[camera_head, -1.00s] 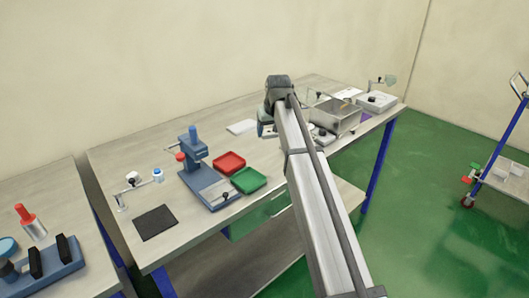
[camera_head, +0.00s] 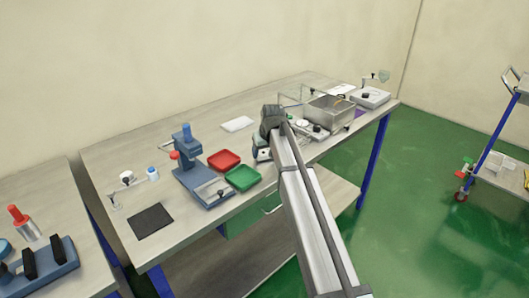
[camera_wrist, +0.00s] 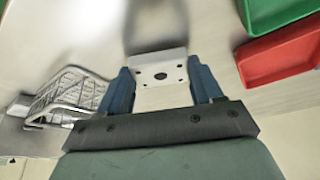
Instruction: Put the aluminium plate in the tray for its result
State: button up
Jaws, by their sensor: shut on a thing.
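The aluminium plate (camera_wrist: 145,66) is a pale metal piece with several small holes and one larger dark hole in the wrist view. My gripper (camera_wrist: 162,82) is shut on it, a blue finger at each side. The red tray (camera_head: 224,160) and the green tray (camera_head: 243,178) lie side by side and look empty. They also show at the right of the wrist view, the red tray (camera_wrist: 280,55) nearer and the green tray (camera_wrist: 275,12) beyond.
A blue press-like device (camera_head: 188,160) stands left of the trays. A metal basin (camera_head: 329,113) and a scale-like device (camera_head: 368,97) stand at the far right end. A white sheet (camera_head: 237,124) and a black mat (camera_head: 151,221) lie on the bench. A wire rack (camera_wrist: 70,92) shows in the wrist view.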

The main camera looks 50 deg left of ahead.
jog(key=shift+f, duration=0.35)
jog(key=o, duration=1.1)
jog(key=shift+r, duration=0.15)
jog(key=v, duration=1.1)
jog(key=shift+o, duration=0.5)
jog(key=shift+d+r, duration=0.15)
jog(key=shift+r, duration=0.35)
